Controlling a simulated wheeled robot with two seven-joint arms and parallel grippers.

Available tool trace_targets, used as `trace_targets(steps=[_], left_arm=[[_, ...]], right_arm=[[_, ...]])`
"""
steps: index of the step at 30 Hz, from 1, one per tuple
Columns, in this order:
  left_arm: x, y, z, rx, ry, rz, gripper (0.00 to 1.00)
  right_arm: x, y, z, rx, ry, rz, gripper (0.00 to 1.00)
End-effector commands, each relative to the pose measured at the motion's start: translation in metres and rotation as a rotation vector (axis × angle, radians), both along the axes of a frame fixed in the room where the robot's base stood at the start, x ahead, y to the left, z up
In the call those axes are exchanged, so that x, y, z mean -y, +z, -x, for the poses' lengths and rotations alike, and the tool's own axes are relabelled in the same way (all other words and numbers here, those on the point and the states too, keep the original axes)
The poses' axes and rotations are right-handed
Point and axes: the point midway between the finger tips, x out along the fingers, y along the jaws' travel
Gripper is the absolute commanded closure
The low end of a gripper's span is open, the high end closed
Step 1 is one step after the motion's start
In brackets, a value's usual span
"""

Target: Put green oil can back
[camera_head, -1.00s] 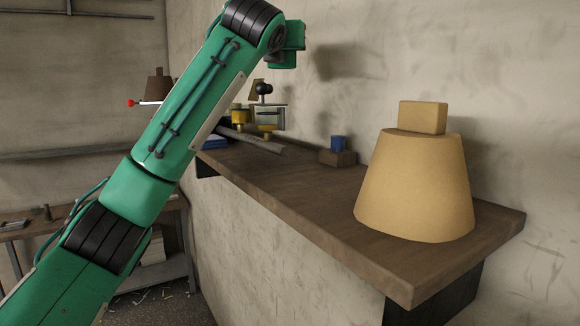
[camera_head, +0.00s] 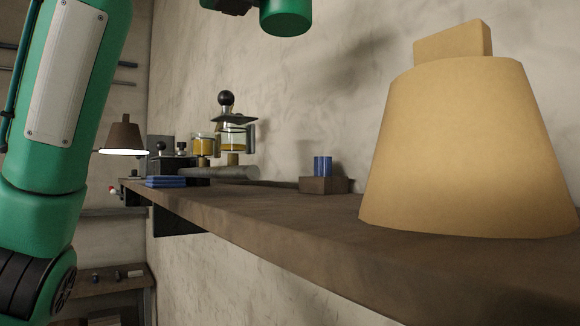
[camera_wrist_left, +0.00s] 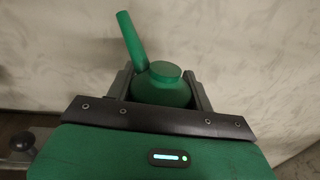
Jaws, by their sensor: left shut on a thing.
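In the left wrist view, the green oil can (camera_wrist_left: 163,90) has a round body, a flat cap and a long spout slanting up to the left. My left gripper (camera_wrist_left: 163,84) is shut on it, with one grey finger on each side of the body. The can's lower part is hidden behind the gripper's housing. A plain wall is behind it. In the head view my green left arm rises at the left edge, and its jaws are out of sight. My right gripper is in neither view.
A brown wooden shelf (camera_head: 265,220) runs along the wall. A large tan cone-shaped object (camera_head: 465,150) fills its near end. A wooden block (camera_head: 325,185) with small blue cylinders (camera_head: 322,166) stands mid-shelf. Yellow-filled jars (camera_head: 204,146) and blue flat items (camera_head: 165,181) are farther back.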

Motion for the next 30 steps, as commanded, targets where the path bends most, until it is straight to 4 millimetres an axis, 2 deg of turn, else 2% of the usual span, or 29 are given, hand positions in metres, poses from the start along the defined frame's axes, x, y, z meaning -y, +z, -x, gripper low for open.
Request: trace_targets(steps=[8, 18, 22, 30], left_arm=[[0.0, -0.06, -0.001, -0.002, -0.002, 0.0, 0.76], [0.0, -0.132, 0.0, -0.003, -0.003, 0.001, 0.76], [0.0, -0.148, 0.0, -0.003, -0.002, 0.001, 0.76], [0.0, -0.167, 0.0, -0.004, -0.002, 0.001, 0.76]], right_arm=[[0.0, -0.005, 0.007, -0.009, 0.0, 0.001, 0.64], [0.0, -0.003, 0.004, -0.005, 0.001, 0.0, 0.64], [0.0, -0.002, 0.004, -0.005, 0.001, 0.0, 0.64], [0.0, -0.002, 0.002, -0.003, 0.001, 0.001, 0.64]])
